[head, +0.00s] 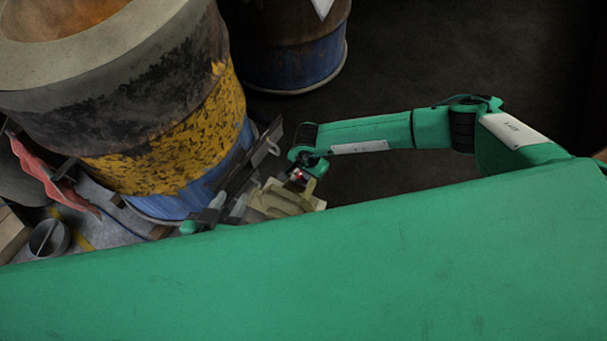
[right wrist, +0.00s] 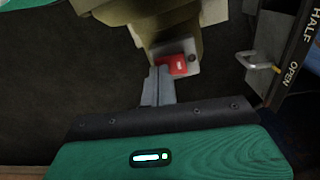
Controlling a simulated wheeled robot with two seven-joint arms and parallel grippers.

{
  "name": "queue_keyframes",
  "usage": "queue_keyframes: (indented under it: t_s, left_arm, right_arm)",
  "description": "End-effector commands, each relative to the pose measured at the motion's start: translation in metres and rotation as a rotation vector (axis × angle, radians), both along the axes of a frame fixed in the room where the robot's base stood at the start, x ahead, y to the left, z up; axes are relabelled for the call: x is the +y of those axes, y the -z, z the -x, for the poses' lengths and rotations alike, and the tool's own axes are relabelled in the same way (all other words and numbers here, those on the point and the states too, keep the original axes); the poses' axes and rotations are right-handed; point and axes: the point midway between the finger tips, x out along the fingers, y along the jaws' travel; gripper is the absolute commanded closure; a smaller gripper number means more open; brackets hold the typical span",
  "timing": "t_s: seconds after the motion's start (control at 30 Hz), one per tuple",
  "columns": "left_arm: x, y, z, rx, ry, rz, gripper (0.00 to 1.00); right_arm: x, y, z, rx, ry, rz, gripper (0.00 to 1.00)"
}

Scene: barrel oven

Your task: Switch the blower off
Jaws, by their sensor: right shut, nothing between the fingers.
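The blower (head: 283,198) is an olive-beige housing beside the barrel oven (head: 180,110); it also shows at the top of the right wrist view (right wrist: 168,30). Its red switch (right wrist: 178,65) sits on a pale plate and has a small white mark. My right gripper (right wrist: 161,70) is shut and empty, its fingertips at the left edge of the switch. I cannot tell if they touch. In the head view the right gripper (head: 299,173) is small and partly hidden at the blower. Only a little of my left gripper (head: 205,217) seems to show, low beside the barrel; its fingers are unclear.
A dark plate marked HALF and OPEN (right wrist: 296,55) with a metal hook (right wrist: 258,62) stands right of the switch. A second barrel (head: 292,55) stands behind. A metal cup (head: 49,238) and red sheet (head: 45,175) lie at left. My green body covers the lower head view.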

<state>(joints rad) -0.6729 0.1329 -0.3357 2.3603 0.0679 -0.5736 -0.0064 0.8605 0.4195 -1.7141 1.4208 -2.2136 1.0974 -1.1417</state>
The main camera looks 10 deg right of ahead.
Motion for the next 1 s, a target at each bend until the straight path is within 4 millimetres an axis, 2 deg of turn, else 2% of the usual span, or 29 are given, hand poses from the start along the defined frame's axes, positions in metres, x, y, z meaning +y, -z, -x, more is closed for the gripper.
queue_keyframes:
  t_s: [0.9,1.0]
  left_arm:
    - [0.0,-0.05,0.0,0.0,0.0,0.0,0.64]
    - [0.0,-0.052,0.0,0.0,0.0,0.0,0.64]
  right_arm:
    - [0.0,-0.069,0.0,-0.001,0.0,-0.001,1.0]
    - [0.0,-0.071,0.0,0.0,0.001,0.0,1.0]
